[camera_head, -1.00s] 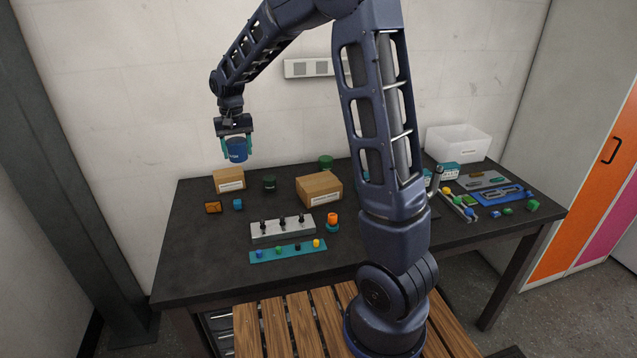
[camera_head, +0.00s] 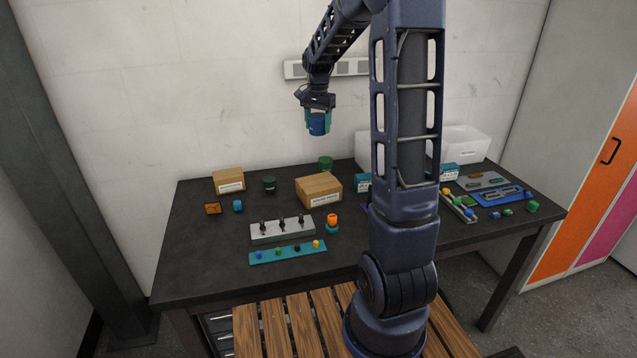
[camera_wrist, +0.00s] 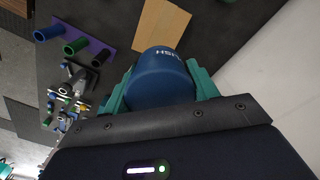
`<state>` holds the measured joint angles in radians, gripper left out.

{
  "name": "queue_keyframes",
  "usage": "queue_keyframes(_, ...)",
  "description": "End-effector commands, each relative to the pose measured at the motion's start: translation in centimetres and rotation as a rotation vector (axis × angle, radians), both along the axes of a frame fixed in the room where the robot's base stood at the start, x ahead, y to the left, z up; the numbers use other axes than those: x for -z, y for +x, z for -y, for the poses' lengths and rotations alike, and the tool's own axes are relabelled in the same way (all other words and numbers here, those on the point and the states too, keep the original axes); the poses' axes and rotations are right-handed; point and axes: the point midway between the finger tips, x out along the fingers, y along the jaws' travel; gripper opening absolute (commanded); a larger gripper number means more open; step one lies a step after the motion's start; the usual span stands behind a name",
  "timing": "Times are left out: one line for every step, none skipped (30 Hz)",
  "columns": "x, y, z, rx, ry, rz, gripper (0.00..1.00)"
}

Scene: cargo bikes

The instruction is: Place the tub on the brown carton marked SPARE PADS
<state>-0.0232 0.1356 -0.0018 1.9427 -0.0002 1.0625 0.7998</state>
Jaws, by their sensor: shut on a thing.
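My gripper (camera_head: 318,118) is shut on a blue tub (camera_head: 317,125) and holds it in the air above the back of the table. The wrist view also shows the tub (camera_wrist: 160,80) between the green fingers, with white lettering partly in view. A brown carton (camera_head: 319,185) with a white label stands at the table's middle, below and in front of the tub. A smaller brown carton (camera_head: 228,176) with a label stands at the back left. Both labels are too small to read. One carton (camera_wrist: 160,28) shows beyond the tub in the wrist view.
A dark green jar (camera_head: 269,184) stands between the cartons, and a green tub (camera_head: 326,163) stands behind the middle one. A grey block with black pegs (camera_head: 282,229) and an orange-topped piece (camera_head: 332,220) lie in front. The front left tabletop is bare.

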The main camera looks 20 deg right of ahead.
Motion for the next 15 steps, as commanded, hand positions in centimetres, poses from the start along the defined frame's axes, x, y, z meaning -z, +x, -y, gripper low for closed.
queue_keyframes(0.3,0.0,0.2,0.006,0.000,-0.001,0.31)
queue_keyframes(0.6,0.0,0.2,0.008,0.000,-0.001,0.31)
queue_keyframes(1.1,0.0,0.3,0.009,0.000,-0.003,0.31)
queue_keyframes(1.6,0.0,0.3,0.009,0.001,-0.004,0.31)
queue_keyframes(2.2,-0.1,0.3,0.009,0.000,-0.004,0.31)
queue_keyframes(3.1,-0.1,0.3,0.009,0.000,-0.006,0.31)
queue_keyframes(3.8,-0.1,0.3,0.008,0.000,-0.004,0.31)
queue_keyframes(4.4,-0.1,0.3,0.008,0.000,-0.006,0.31)
queue_keyframes(5.3,-0.1,0.3,0.008,0.000,-0.004,0.31)
queue_keyframes(6.0,-0.1,0.3,0.008,0.000,-0.006,0.31)
queue_keyframes(6.6,-0.1,0.2,0.008,0.000,-0.006,0.31)
queue_keyframes(7.5,-0.1,0.3,0.008,0.000,-0.004,0.31)
queue_keyframes(8.1,-0.1,0.3,0.008,0.000,-0.004,0.31)
queue_keyframes(8.8,-0.1,0.3,0.008,0.000,-0.006,0.31)
queue_keyframes(9.7,-0.1,0.3,0.008,0.000,-0.006,0.31)
